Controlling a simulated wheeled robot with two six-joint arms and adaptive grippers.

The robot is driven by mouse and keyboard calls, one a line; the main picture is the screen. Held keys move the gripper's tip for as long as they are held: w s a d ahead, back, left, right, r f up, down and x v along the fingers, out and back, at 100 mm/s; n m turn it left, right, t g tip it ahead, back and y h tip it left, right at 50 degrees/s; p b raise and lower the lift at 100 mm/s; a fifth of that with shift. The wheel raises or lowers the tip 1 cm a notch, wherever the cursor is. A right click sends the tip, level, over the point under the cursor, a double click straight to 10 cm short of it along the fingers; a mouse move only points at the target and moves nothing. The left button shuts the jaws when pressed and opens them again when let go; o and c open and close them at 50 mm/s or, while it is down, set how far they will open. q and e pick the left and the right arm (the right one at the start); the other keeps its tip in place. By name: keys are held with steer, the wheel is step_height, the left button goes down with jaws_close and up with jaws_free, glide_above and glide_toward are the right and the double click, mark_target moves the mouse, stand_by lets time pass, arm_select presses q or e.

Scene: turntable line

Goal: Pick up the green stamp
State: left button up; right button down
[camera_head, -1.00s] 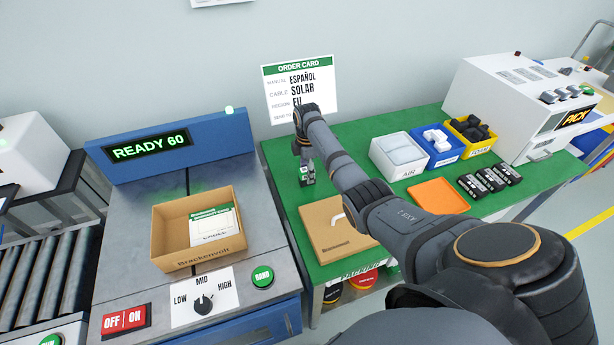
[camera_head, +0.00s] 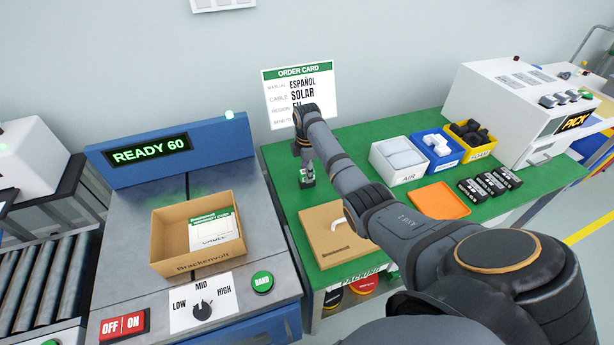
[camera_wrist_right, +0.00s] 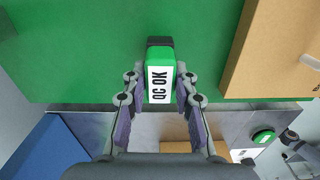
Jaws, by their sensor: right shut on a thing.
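The green stamp (camera_wrist_right: 160,60) shows in the right wrist view with a white "QC OK" label on it and a dark end. My right gripper (camera_wrist_right: 160,95) has its two fingers on either side of the stamp and is shut on it. In the head view my right gripper (camera_head: 307,175) points down over the green table (camera_head: 375,137), at its left end. The stamp is small there and mostly hidden by the gripper, and I cannot tell whether it touches the table. My left gripper is not in view.
A cardboard lid or flat box (camera_head: 335,240) lies just in front of the gripper. An open Brackenvolt box (camera_head: 190,262) stands on the machine at left. White (camera_head: 385,165), blue (camera_head: 447,160) and yellow (camera_head: 480,150) bins and an orange tray (camera_head: 440,200) are to the right.

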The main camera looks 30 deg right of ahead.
step_height(320, 180, up, 2)
steer(key=s+a+r+p, duration=0.3)
steer(key=s+r+p, duration=0.1)
steer(key=s+r, duration=0.1)
steer(key=s+a+r+p, duration=0.2)
steer(key=s+r+p, duration=0.2)
steer(key=s, duration=0.3)
steer(key=shift+s+a+r+p, duration=0.35)
steer(key=shift+s+a+p, duration=0.05)
steer(key=shift+p, duration=0.2)
